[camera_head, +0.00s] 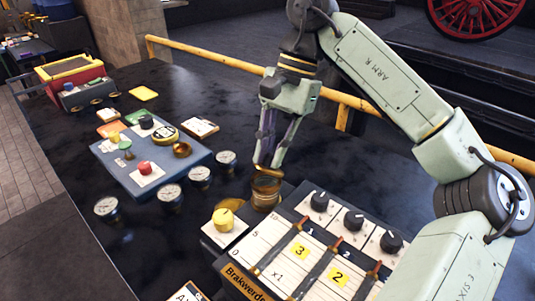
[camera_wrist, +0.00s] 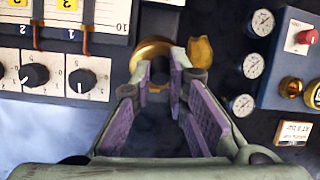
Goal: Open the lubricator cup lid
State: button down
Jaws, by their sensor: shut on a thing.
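The brass lubricator cup (camera_head: 265,197) stands upright at the back left corner of the control panel, directly below my gripper. Its lid (camera_head: 264,169) shows as a thin brass edge at my fingertips, seemingly raised above the cup's rim. My gripper (camera_head: 270,160) points down from above and is shut on the lid. In the wrist view the brass cup (camera_wrist: 150,46) shows as a round shape just beyond my fingertips (camera_wrist: 172,68). The fingers hide part of the lid, so its exact angle cannot be told.
The panel (camera_head: 262,228) with black knobs and lever slots lies right beside the cup. Several gauges (camera_head: 226,160) and a blue board (camera_head: 112,160) stand to the left. A yellow rail (camera_head: 230,62) runs behind.

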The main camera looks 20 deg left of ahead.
jog(key=shift+w+d+f+g+y, duration=0.1)
jog(key=shift+w+d+g+y, duration=0.15)
jog(key=shift+w+g+y, duration=0.7)
jog(key=shift+w+d+g+y, duration=0.1)
jog(key=shift+w+d+g, duration=0.25)
jog(key=shift+g, duration=1.25)
jog(key=shift+w+d+f+g+y, duration=0.15)
jog(key=shift+w+g+y, duration=0.3)
jog(key=shift+w+g, duration=0.6)
jog(key=shift+s+r+g, duration=0.1)
jog(key=shift+s+g, duration=0.1)
jog(key=shift+g, duration=0.1)
jog(key=c, duration=1.6)
grip_release()
jog(key=shift+o, duration=0.2)
jog(key=shift+s, duration=0.1)
